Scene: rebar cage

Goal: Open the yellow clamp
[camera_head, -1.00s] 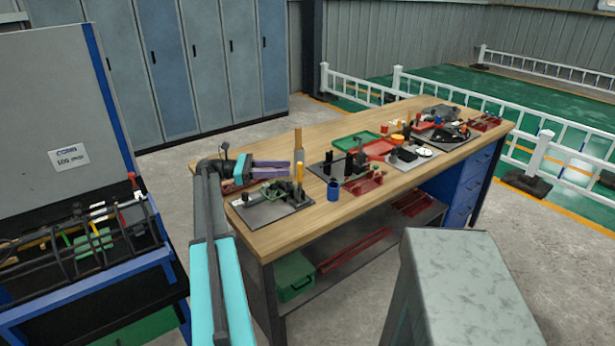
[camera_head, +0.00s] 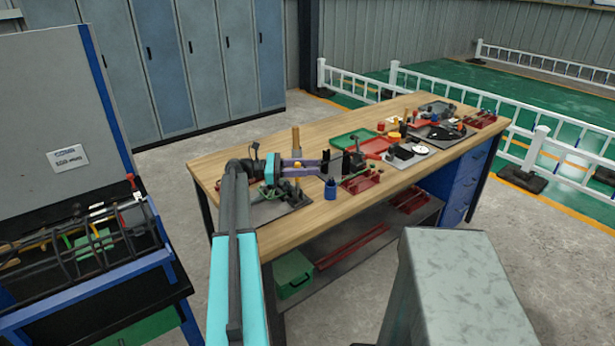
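The yellow clamp shows mostly as its yellow handle tip (camera_head: 298,166), above the dark base plate (camera_head: 266,212) at the near end of the workbench. My gripper (camera_head: 316,167) reaches over the plate from the left, pointing right. Its two purple fingers look apart, one above the other. The yellow tip shows between or just behind them, and I cannot tell if they touch it. The clamp's lower part is hidden or merges with the grey-green fixture parts on the plate.
A blue cup (camera_head: 331,190) and a red tray (camera_head: 360,182) stand just right of the gripper. A wooden-coloured post (camera_head: 296,140) rises behind it. Green and red trays and other fixtures fill the bench farther right. The bench's front left is clear.

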